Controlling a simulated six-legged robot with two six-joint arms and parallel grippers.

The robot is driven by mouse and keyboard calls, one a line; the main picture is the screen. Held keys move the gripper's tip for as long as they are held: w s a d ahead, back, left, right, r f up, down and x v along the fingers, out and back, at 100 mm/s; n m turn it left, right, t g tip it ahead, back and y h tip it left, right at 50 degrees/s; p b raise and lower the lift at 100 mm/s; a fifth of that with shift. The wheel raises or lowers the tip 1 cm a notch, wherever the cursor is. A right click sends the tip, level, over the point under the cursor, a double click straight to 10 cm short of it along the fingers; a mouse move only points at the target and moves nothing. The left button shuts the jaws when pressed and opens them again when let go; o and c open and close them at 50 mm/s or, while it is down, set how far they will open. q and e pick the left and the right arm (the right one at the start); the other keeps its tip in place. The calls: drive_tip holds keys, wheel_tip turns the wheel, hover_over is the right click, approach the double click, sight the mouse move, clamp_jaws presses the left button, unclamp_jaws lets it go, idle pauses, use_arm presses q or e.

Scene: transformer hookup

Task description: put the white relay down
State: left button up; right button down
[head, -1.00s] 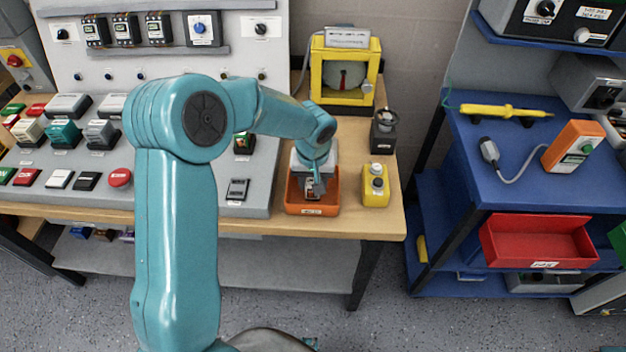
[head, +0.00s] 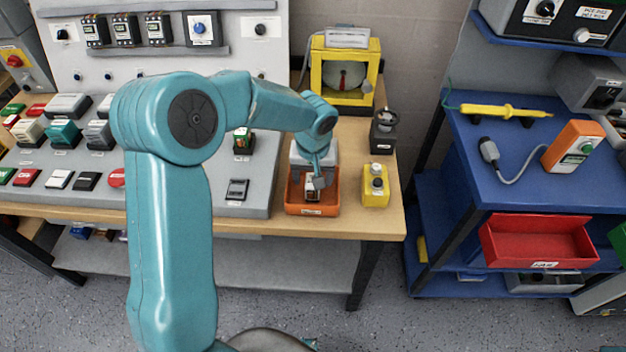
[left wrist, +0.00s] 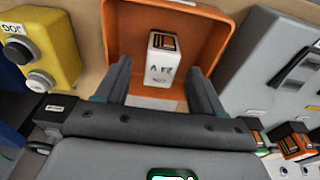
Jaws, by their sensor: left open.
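The white relay (left wrist: 162,60), with a dark and orange end and black lettering, is inside the orange tray (left wrist: 231,32). In the head view the orange tray (head: 312,210) sits at the bench's front right, and the relay (head: 311,190) shows small in it. My left gripper (left wrist: 159,70) is open. Its fingers stand on either side of the relay's near part in the wrist view, with visible gaps. In the head view my left gripper (head: 320,181) is just above the tray and partly hides its inside. My right gripper is not in view.
A yellow button box (head: 375,187) stands close to the right of the tray. The sloped grey panel (head: 255,200) is on its left. A yellow-framed device (head: 345,70) stands behind. A blue bench (head: 510,170) is at the right, across a gap.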

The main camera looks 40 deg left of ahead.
use_arm(q)
wheel_tip(320, 180, up, 9)
drive_tip(key=s, duration=0.1)
drive_tip(key=shift+d+r, duration=0.2)
drive_tip(key=shift+d, duration=0.15)
idle(0.3)
